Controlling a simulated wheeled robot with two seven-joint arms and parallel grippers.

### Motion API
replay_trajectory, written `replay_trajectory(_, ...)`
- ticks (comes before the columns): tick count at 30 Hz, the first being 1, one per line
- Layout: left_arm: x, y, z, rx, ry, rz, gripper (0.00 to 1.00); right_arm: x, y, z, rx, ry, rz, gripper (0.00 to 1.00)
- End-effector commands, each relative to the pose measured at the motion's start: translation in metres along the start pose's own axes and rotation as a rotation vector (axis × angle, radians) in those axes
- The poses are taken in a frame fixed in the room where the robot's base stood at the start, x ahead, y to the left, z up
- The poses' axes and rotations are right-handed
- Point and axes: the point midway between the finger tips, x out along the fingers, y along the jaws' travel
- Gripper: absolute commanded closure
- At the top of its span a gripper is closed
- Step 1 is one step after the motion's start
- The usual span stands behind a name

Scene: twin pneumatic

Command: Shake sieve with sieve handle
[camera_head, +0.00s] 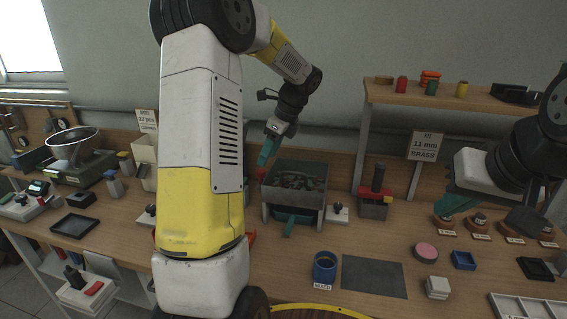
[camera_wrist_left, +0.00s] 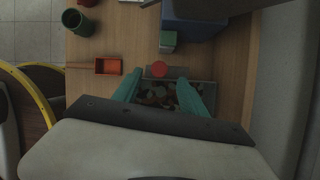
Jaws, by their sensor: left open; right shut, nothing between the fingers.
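The sieve (camera_head: 313,167) is a grey box on legs holding dark loose pieces, right of centre on the bench. My left gripper (camera_head: 269,150) hangs above its left edge, teal fingers pointing down. In the left wrist view my open left gripper (camera_wrist_left: 160,92) has a finger on each side of the sieve's dark pieces (camera_wrist_left: 158,96). A round red knob (camera_wrist_left: 159,69), seemingly the sieve handle, shows between the fingertips, apart from both. A red bit (camera_head: 261,173) shows at the sieve's left side in the head view. My right gripper (camera_head: 455,204) is shut and empty over the right bench.
A teal tray (camera_head: 292,215) sits under the sieve. A dark block with a post (camera_head: 374,205) stands right of it. A blue cup (camera_head: 325,267) and grey mat (camera_head: 373,277) lie in front. A scale with a metal bowl (camera_head: 74,143) is far left. A shelf (camera_head: 437,97) rises behind.

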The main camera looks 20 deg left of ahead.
Motion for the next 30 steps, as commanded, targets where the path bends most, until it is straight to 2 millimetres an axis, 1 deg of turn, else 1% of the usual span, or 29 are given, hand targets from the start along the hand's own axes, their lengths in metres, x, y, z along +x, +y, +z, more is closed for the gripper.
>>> replay_trajectory(1,0.010,0.001,0.000,0.001,0.001,0.004,0.50,0.000,0.000,0.000,0.000,0.000,0.000,1.00)
replay_trajectory(3,0.022,0.001,0.000,-0.001,0.002,0.005,0.50,0.000,0.000,0.000,0.000,0.000,0.000,1.00)
replay_trajectory(9,0.047,0.001,-0.001,-0.001,0.002,0.003,0.50,0.000,0.000,0.000,0.000,0.000,0.000,1.00)
replay_trajectory(13,0.055,0.001,-0.001,-0.002,0.003,0.001,0.50,0.000,0.000,0.000,0.000,0.000,0.000,1.00)
replay_trajectory(20,0.056,0.001,-0.001,-0.003,0.003,0.000,0.50,0.000,0.000,0.000,0.000,0.000,0.000,1.00)
replay_trajectory(21,0.056,0.001,-0.001,-0.003,0.003,0.000,0.52,0.000,0.000,0.000,0.000,0.000,0.000,1.00)
replay_trajectory(23,0.055,0.001,-0.001,-0.003,0.003,0.000,0.64,0.000,0.000,0.000,0.000,0.000,0.000,1.00)
replay_trajectory(24,0.055,0.001,-0.001,-0.003,0.003,0.000,0.72,0.000,0.000,0.000,0.000,0.000,0.000,1.00)
replay_trajectory(28,0.055,0.001,-0.001,-0.003,0.003,0.000,0.97,0.000,0.000,0.000,0.000,0.000,0.000,1.00)
replay_trajectory(29,0.055,0.001,-0.001,-0.003,0.003,-0.001,1.00,0.000,0.000,0.000,0.000,0.000,0.000,1.00)
replay_trajectory(30,0.055,0.001,-0.001,-0.003,0.003,-0.001,1.00,0.000,0.000,0.000,0.000,0.000,0.000,1.00)
